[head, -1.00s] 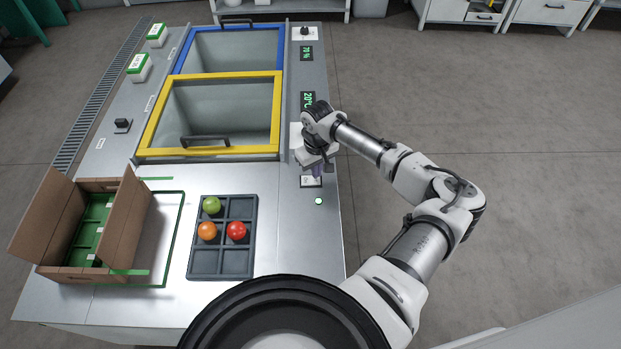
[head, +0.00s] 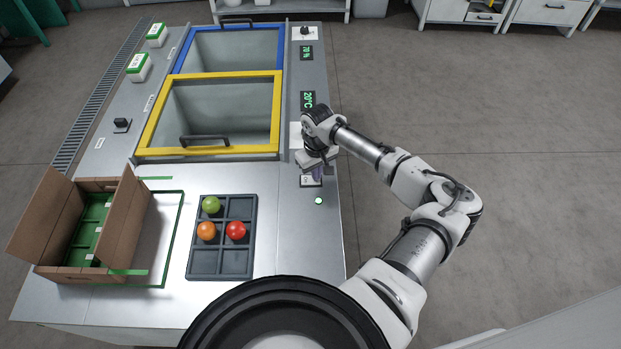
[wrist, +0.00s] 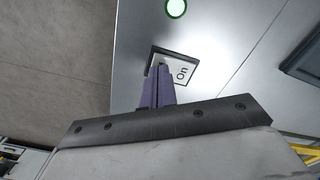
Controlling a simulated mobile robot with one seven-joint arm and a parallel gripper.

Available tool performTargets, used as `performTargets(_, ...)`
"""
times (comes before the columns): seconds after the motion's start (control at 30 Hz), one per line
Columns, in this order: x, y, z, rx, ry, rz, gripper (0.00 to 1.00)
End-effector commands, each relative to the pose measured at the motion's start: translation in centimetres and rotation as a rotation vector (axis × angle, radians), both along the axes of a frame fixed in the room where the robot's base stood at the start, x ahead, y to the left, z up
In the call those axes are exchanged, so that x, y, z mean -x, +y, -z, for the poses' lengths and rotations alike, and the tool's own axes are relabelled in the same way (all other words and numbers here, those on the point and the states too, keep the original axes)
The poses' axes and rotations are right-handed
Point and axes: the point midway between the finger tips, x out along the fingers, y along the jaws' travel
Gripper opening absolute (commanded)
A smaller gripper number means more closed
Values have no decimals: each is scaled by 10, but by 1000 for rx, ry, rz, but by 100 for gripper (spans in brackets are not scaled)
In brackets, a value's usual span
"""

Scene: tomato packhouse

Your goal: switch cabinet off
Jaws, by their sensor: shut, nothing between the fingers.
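The cabinet's switch plate (head: 311,182) sits on the right strip of the metal top. In the wrist view the switch plate (wrist: 186,70) reads "On", and my fingers cover part of it. A round green light (head: 319,201) is lit beside it; the light also shows in the wrist view (wrist: 176,8). My gripper (head: 317,173) is shut and empty, with its purple fingertips (wrist: 161,72) at the plate. I cannot tell whether they touch it. The cabinet has a blue-framed lid (head: 283,50) and a yellow-framed lid (head: 275,115).
A dark tray (head: 222,264) with green, orange and red tomatoes stands in front of the lids. An open cardboard box (head: 125,225) is at the left. A display reading 20°C (head: 308,100) and a knob (head: 305,31) lie farther back. Floor to the right is clear.

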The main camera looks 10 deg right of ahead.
Motion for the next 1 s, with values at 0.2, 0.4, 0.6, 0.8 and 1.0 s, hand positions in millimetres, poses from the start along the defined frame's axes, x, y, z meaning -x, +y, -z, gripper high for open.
performTargets(0.2,0,0,4,-1,0,0,0)
performTargets(0.4,0,0,5,0,0,0,0)
performTargets(0.6,0,0,-6,0,-1,0,0)
performTargets(0.8,0,0,-22,-1,0,0,0)
performTargets(1.0,0,0,-39,0,-1,0,0)
